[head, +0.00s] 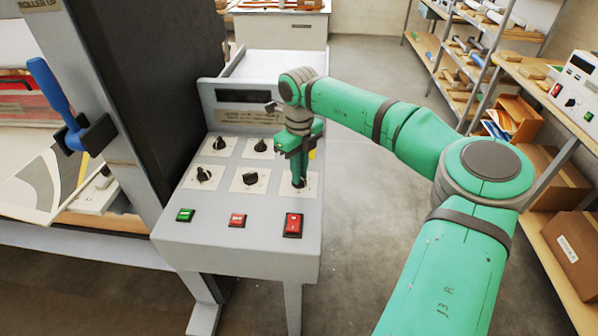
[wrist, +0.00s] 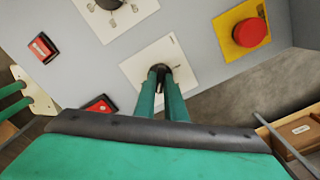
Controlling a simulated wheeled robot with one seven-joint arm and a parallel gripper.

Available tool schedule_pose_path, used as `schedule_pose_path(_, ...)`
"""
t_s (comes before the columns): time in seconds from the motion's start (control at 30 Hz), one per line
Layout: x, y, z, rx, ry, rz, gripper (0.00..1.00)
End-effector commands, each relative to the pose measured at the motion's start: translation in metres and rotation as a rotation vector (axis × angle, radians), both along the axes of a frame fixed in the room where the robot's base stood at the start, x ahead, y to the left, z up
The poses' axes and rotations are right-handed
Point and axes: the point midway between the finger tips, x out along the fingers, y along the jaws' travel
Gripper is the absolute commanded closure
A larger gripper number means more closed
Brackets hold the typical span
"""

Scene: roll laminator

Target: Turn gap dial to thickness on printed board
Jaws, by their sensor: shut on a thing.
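The laminator's grey control panel (head: 215,240) carries several black dials on white plates. My gripper (head: 299,182) points down at the lower right dial and is shut on its black knob (wrist: 158,70). The two green fingers (wrist: 166,95) hide part of that knob in the wrist view, and its white plate (wrist: 140,66) shows around it. The lower middle dial (head: 250,178) and lower left dial (head: 204,174) stand free. The dial labels are too small to read, so I cannot tell which is the gap dial. I cannot make out a printed thickness board.
A green button (head: 186,215), a red button (head: 237,220) and a red switch (head: 293,224) line the panel's front. A red mushroom button (wrist: 251,32) on yellow is close to my gripper. A dark upright (head: 130,90) stands left; shelves (head: 470,60) stand right.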

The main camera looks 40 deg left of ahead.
Motion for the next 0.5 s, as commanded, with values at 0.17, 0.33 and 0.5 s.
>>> schedule_pose_path(0.17,-0.0007,0.0008,0.0011,0.001,0.000,-0.166,1.00)
schedule_pose_path(0.33,-0.0003,0.0007,0.0011,0.002,0.000,-0.328,1.00)
schedule_pose_path(0.5,-0.0005,0.0009,0.0014,0.002,0.000,-0.487,1.00)
